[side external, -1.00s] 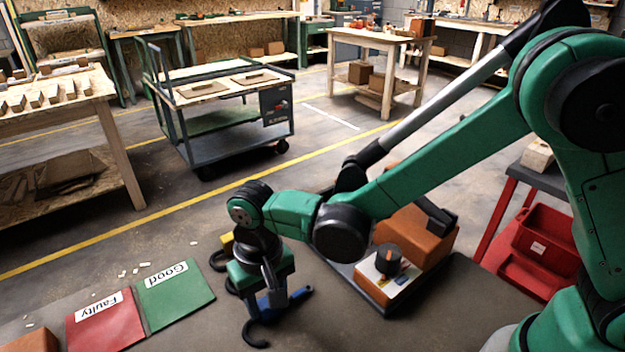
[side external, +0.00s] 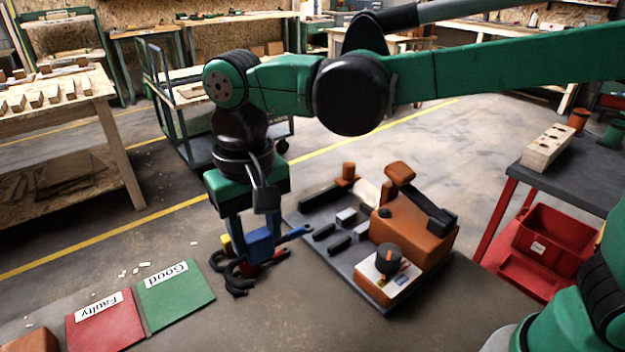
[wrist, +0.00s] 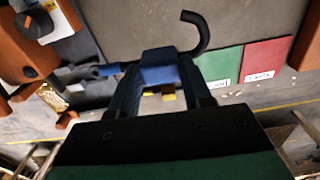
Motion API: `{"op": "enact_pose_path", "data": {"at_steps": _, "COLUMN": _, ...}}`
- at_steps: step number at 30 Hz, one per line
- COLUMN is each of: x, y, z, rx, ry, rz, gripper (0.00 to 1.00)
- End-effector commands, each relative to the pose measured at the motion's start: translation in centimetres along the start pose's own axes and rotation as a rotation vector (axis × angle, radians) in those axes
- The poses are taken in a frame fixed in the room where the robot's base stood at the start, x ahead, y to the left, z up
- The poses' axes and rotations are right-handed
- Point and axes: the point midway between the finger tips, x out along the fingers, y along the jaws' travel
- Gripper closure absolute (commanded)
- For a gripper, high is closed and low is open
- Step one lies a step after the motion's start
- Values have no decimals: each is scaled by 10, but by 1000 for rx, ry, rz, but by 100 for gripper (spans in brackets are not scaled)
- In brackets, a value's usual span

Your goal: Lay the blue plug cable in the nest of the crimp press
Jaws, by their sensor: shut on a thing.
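My gripper (side external: 250,232) is shut on the blue plug cable (side external: 261,241) and holds it above the grey bench. In the wrist view the blue plug (wrist: 158,68) sits between the fingers, with its black cable hooking away on one side and a thin blue end on the other. The crimp press (side external: 415,228) is an orange body with a black-and-orange lever, on a grey base plate to the right of my gripper. I cannot clearly make out its nest.
A red part (side external: 268,264) and a yellow part (side external: 226,243) show below and beside the held plug, with black cables. An orange box with a black knob (side external: 389,262) stands at the plate's front. The green Good mat (side external: 176,297) and red Faulty mat (side external: 104,325) lie left.

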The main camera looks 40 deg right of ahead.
Motion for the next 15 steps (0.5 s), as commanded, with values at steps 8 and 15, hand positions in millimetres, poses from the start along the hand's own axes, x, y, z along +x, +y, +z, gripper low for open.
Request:
{"op": "enact_pose_path", "data": {"at_steps": 8, "x": -53, "y": 0, "z": 0, "rx": 0, "ry": 0, "rz": 0, "gripper": 100}}
{"op": "enact_pose_path", "data": {"at_steps": 15, "x": -60, "y": 10, "z": -9, "rx": 1, "ry": 0, "rz": 0, "gripper": 100}}
